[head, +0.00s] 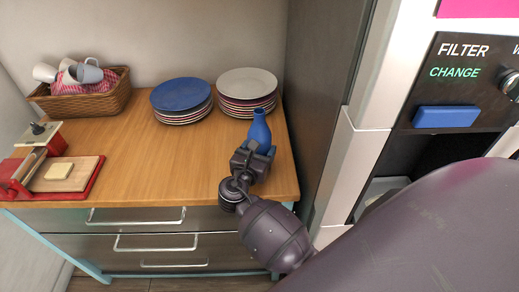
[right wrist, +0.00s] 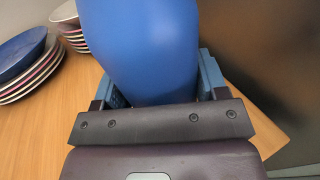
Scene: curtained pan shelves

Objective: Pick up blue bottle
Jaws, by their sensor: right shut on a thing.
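The blue bottle (head: 259,128) stands upright on the right side of the wooden counter, in front of the right plate stack. My right gripper (head: 255,155) is at the bottle's near side, shut on its body. In the right wrist view the bottle (right wrist: 145,50) fills the space between the two blue fingers (right wrist: 160,90). The bottle's lower part is hidden by the gripper, so I cannot tell whether it touches the counter. My left gripper is in neither view.
A plate stack with a blue top plate (head: 180,95) and one with a white top plate (head: 247,84) stand behind the bottle. A basket of cups (head: 85,100) and a red slicer with a board (head: 60,177) are at left. A dark panel (head: 322,90) rises close at right.

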